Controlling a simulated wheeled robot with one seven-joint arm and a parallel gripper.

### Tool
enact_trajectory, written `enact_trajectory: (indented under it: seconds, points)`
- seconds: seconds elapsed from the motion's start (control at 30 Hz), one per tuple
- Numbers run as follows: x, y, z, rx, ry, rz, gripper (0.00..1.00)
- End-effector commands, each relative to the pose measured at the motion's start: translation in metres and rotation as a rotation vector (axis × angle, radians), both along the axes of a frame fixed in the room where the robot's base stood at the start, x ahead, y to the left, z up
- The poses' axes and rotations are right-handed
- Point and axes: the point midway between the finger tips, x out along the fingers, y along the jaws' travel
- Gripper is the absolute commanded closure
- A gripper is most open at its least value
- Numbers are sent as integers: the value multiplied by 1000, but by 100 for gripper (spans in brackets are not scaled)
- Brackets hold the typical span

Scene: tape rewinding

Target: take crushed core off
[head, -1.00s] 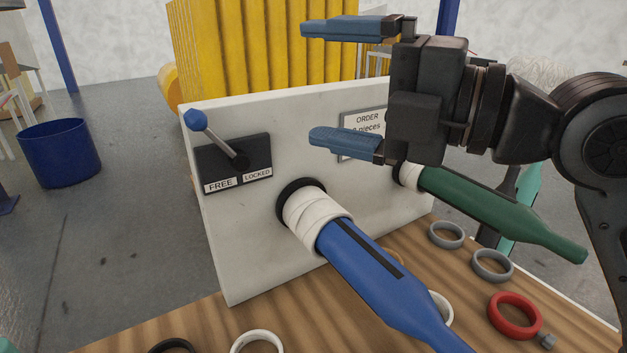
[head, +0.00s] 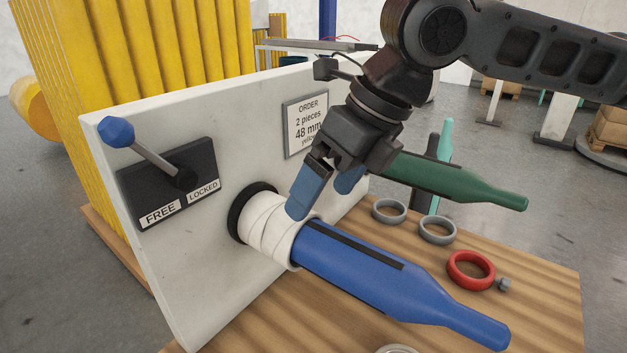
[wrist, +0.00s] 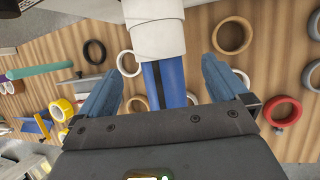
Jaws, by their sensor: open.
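White cores (head: 270,232) sit side by side on the inner end of the blue shaft (head: 375,275), against a black collar on the white panel. I cannot tell clearly which of them is crushed. In the wrist view the white core (wrist: 155,32) is at top centre, with the blue shaft (wrist: 165,85) below it. My gripper (head: 322,195) points down, open and empty, just above the cores' outer end. In the wrist view my gripper (wrist: 163,75) has one finger on each side of the shaft. I cannot tell whether a finger touches the core.
The lever (head: 150,155) on the white panel (head: 215,120) leans left, toward FREE. A green shaft (head: 455,182) stands out behind my gripper. Two grey rings (head: 437,230), a red ring (head: 470,270) and a nut lie on the wooden table (head: 540,300). Yellow tape rolls (wrist: 62,110) show in the wrist view.

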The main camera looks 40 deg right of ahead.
Motion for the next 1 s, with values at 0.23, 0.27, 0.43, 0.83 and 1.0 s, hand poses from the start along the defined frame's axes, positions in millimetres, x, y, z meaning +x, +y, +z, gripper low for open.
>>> enact_trajectory:
  seconds: [0.23, 0.27, 0.43, 0.83, 1.0]
  points:
    - [11, 11, -32, 4, 1, 0, 0]
    - [12, 13, -36, 5, 1, -1, 0]
    - [19, 19, -54, 5, 1, -1, 0]
    - [22, 22, -65, 4, -2, -1, 0]
    - [22, 22, -65, 4, -2, -1, 11]
